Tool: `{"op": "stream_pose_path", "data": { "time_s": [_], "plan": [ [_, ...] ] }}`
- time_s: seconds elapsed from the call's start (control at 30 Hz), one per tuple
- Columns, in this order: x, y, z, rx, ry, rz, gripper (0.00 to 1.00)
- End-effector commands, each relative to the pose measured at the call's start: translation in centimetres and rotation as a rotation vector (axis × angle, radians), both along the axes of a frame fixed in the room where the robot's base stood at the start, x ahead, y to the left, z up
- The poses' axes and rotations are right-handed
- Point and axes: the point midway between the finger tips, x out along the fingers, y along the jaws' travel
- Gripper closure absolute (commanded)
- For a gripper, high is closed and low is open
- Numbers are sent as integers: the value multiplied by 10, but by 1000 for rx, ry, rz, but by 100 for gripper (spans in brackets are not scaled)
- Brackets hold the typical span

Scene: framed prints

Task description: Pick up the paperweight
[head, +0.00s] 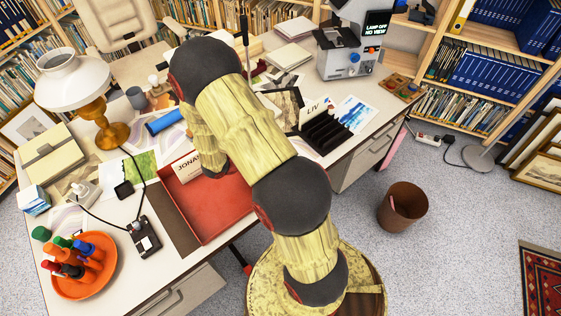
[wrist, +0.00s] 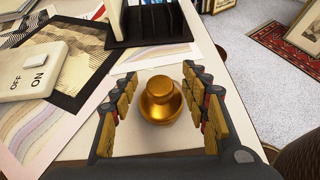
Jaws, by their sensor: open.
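A shiny gold, knob-shaped paperweight (wrist: 160,103) with a round top stands upright on the pale desk in the wrist view. My gripper (wrist: 160,74) is open, with one finger on the left of the paperweight and one on the right. A gap of desk shows between the paperweight and each finger, so neither appears to touch it. In the head view my arm hides both the gripper and the paperweight.
A black slotted rack (wrist: 150,24) stands just beyond the paperweight. A white OFF/ON switch box (wrist: 28,72) and flat prints (wrist: 62,48) lie to the left. The desk edge is close on the right. A red tray (head: 215,205) lies below my arm.

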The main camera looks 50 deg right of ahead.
Motion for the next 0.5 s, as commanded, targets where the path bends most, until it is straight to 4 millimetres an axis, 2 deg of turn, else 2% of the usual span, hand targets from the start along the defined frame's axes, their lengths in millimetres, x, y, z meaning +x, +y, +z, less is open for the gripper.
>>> {"op": "stream_pose_path", "data": {
  "time_s": [0.2,0.5],
  "plan": [
    [0,0,1,0,0,0,55],
    [0,0,1,0,0,0,72]
  ]
}}
